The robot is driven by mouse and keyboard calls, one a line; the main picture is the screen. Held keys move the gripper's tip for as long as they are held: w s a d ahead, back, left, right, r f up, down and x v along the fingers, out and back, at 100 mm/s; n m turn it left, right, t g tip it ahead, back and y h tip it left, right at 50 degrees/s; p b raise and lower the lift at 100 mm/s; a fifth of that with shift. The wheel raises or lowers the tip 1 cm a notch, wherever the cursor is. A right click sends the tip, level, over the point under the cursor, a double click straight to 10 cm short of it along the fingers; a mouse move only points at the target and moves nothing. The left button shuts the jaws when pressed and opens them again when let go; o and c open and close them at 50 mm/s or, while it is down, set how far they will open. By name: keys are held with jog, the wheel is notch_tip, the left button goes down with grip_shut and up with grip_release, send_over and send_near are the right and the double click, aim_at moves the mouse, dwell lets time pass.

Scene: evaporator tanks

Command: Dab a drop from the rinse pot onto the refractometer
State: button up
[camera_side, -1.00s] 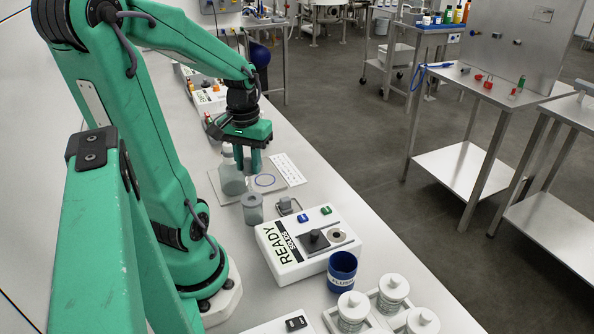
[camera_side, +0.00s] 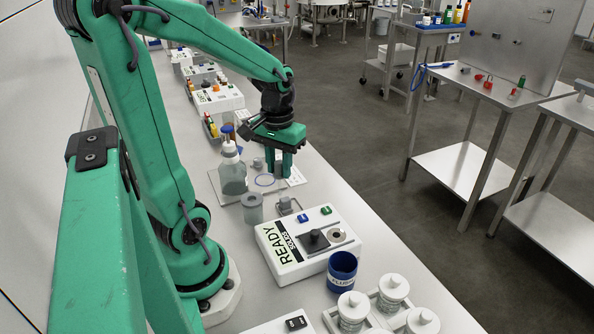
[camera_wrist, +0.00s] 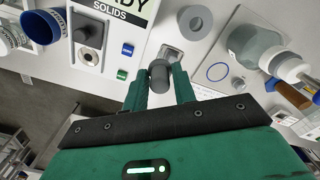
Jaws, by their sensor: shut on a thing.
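The refractometer is a white box (camera_side: 285,262) marked READY and SOLIDS, with a grey plate, a dark knob and a round well; it also shows in the wrist view (camera_wrist: 118,8). A grey round pot with a hole in its top (camera_side: 252,209) stands beside it, also in the wrist view (camera_wrist: 195,22). A blue cup (camera_side: 342,272) marked FLUSH stands at its near side. No label shows which is the rinse pot. My gripper (camera_side: 281,175) is above the bench by the pale tray, away from the refractometer. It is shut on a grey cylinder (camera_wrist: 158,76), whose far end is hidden.
A pale tray (camera_side: 217,190) holds a squeeze bottle (camera_side: 232,172), a blue ring (camera_side: 265,180) and a small grey knob (camera_wrist: 238,83). Lidded jars (camera_side: 393,290) stand near the front.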

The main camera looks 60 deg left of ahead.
jog(key=w+d+m, duration=0.4)
jog(key=w+d, duration=0.4)
jog(key=d, duration=0.5)
jog(key=shift+d+f, duration=0.25)
jog(key=shift+f, duration=0.1)
jog(key=shift+f, duration=0.2)
jog(key=shift+f, duration=1.3)
jog(key=shift+f, duration=0.15)
jog(key=shift+r, duration=1.65)
jog(key=shift+a, duration=0.15)
